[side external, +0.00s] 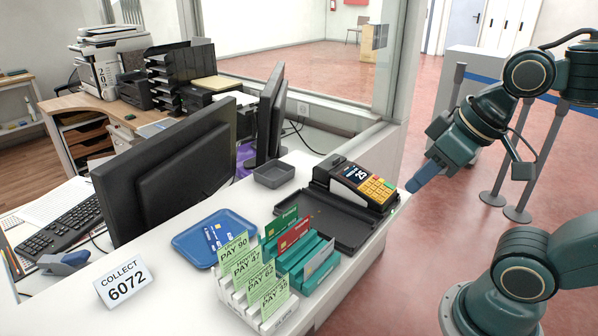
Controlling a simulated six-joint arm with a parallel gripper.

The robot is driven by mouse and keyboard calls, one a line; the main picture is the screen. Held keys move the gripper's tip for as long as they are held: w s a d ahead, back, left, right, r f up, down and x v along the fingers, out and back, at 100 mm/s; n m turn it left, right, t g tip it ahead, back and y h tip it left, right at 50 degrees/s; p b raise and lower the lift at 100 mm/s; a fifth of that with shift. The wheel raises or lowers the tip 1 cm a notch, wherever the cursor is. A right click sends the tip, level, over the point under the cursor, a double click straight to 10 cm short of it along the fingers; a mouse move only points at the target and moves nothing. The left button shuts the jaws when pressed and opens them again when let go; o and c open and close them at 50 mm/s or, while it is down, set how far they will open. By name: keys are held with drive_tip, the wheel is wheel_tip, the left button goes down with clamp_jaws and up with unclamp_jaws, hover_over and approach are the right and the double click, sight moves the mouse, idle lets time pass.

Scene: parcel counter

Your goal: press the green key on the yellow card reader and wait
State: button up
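The yellow card reader (345,190) stands on a black base at the right end of the counter, with its dark display (356,175) showing 25. Its keypad (377,189) faces up, with small yellow, orange and red keys; I cannot clearly pick out the green key at this size. My gripper (410,187) is just right of the keypad, pointing down and left, and looks apart from the keys. Its fingers appear as one blue form with no gap visible, and one may hide the other. I see nothing held in it.
A black tray (335,222) adjoins the reader. A rack (250,307) of cards and green PAY labels stands in front, with a blue tray (190,243), a grey bin (273,175) and a COLLECT 6072 sign (124,283). Monitors (165,185) stand behind.

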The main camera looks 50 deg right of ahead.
clamp_jaws()
idle(1.9)
